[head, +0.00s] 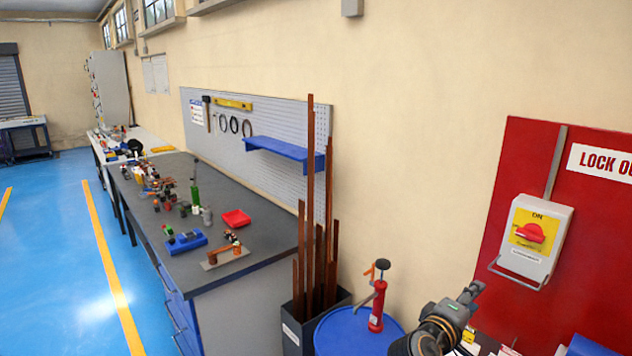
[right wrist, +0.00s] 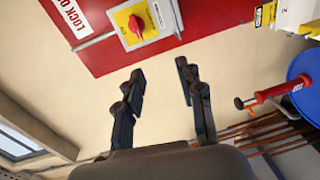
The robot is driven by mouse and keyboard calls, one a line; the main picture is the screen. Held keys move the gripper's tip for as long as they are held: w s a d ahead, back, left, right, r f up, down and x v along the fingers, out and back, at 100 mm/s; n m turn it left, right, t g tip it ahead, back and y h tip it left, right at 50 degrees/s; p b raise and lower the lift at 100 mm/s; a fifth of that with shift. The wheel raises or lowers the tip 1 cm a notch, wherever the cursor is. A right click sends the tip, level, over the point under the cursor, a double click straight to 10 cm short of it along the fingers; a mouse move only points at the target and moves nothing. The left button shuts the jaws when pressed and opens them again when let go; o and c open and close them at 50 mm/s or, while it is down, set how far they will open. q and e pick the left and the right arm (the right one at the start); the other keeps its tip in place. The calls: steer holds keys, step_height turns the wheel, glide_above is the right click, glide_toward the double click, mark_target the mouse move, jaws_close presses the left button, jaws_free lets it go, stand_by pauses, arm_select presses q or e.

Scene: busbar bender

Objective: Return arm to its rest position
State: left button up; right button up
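My right arm reaches up from the bottom of the head view, and its gripper (head: 470,294) is in front of the cream wall, left of the red lockout board (head: 532,150). In the right wrist view the two dark fingers of the right gripper (right wrist: 160,72) stand apart with nothing between them. Beyond them are the wall and the switch box (right wrist: 136,22) with its red knob. The switch box also shows in the head view (head: 533,240), to the right of the gripper and apart from it. My left gripper is not in view.
A blue drum (head: 345,335) with a red hand pump (head: 377,305) stands left of my right gripper. Tall copper bars (head: 309,200) stand in a dark bin (head: 292,335). A grey workbench (head: 250,255) holds several small parts. Blue floor (head: 50,260) is open at left.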

steer(key=s+a+f+m+g+y, duration=0.1)
steer(key=s+a+f+g+y, duration=0.15)
steer(key=s+f, duration=0.65)
steer(key=s+a+f+m+g+y, duration=0.15)
steer(key=s+f+y, duration=0.35)
steer(key=f, duration=0.5)
steer(key=s+a+f+m+g+y, duration=0.2)
steer(key=s+a+f+y, duration=0.1)
steer(key=s, duration=0.7)
steer(key=s+a+f+m+g+y, duration=0.1)
steer(key=s+a+f+g+y, duration=0.15)
steer(key=s, duration=0.85)
step_height(320, 180, down, 34)
steer(key=s+b, duration=0.2)
steer(key=b, duration=0.5)
arm_select(q)
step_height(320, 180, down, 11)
steer(key=b, duration=0.4)
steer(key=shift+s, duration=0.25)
arm_select(e)
steer(key=s+d+f+g, duration=0.1)
steer(key=s+d+f, duration=0.1)
steer(key=s+f, duration=1.3)
step_height(320, 180, down, 4)
steer(key=shift+s+d+r+g+h, duration=0.15)
steer(key=shift+s+g+h, duration=0.15)
steer(key=shift+s+g, duration=0.05)
